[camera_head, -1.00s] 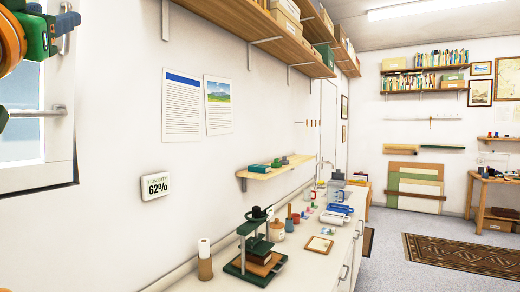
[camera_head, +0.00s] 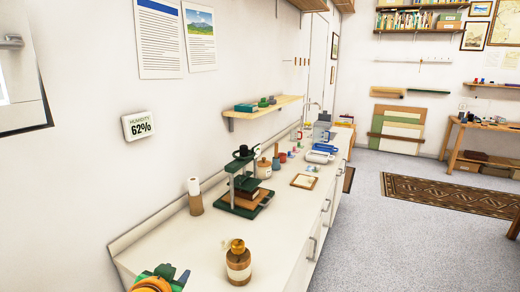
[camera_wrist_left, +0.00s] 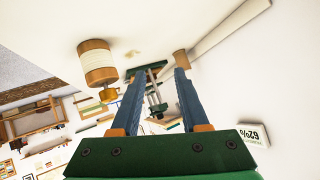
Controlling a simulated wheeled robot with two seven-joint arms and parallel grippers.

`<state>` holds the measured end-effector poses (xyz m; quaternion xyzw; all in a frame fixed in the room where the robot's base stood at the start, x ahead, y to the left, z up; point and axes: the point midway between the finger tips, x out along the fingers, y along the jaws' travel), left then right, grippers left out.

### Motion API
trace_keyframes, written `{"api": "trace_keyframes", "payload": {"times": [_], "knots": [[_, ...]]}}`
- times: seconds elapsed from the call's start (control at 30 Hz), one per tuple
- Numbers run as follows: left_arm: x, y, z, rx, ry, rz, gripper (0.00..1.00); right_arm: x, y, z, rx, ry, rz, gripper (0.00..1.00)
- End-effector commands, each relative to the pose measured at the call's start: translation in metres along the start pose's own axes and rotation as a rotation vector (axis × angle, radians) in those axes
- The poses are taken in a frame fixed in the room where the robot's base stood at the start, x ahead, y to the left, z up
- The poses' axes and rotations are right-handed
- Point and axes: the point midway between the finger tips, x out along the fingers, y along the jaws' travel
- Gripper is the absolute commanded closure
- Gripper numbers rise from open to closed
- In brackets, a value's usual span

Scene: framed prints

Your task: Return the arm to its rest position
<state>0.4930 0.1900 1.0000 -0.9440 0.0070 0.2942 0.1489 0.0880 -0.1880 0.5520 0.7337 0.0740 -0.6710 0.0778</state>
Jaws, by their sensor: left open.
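My left gripper (camera_head: 176,276) shows at the bottom left of the head view, green and orange, low over the near end of the counter (camera_head: 205,255). In the left wrist view its two blue fingers (camera_wrist_left: 161,74) stand apart with nothing held between them. A brown bottle with a pale band and an amber top (camera_head: 238,265) stands upright on the counter, to the right of the gripper and apart from it. The bottle also shows in the left wrist view (camera_wrist_left: 97,62), beside the fingers. My right gripper is not in view.
A green press (camera_head: 246,185) stands farther along the counter, beside a paper roll (camera_head: 195,197). A wall shelf (camera_head: 265,107) juts out above. The floor (camera_head: 400,240) at right is mostly clear.

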Motion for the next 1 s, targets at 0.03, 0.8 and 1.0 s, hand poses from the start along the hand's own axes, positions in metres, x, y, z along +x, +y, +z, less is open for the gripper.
{"api": "trace_keyframes", "payload": {"times": [0.03,0.8,1.0], "knots": [[-0.002,0.017,0.041,-0.007,-0.078,0.039,0.55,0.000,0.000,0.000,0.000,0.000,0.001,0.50],[-0.076,0.118,0.331,-0.091,-0.681,0.252,0.55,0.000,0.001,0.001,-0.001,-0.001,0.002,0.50],[-0.048,0.140,0.398,-0.079,-0.727,0.265,0.55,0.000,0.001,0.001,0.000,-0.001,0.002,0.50]]}}
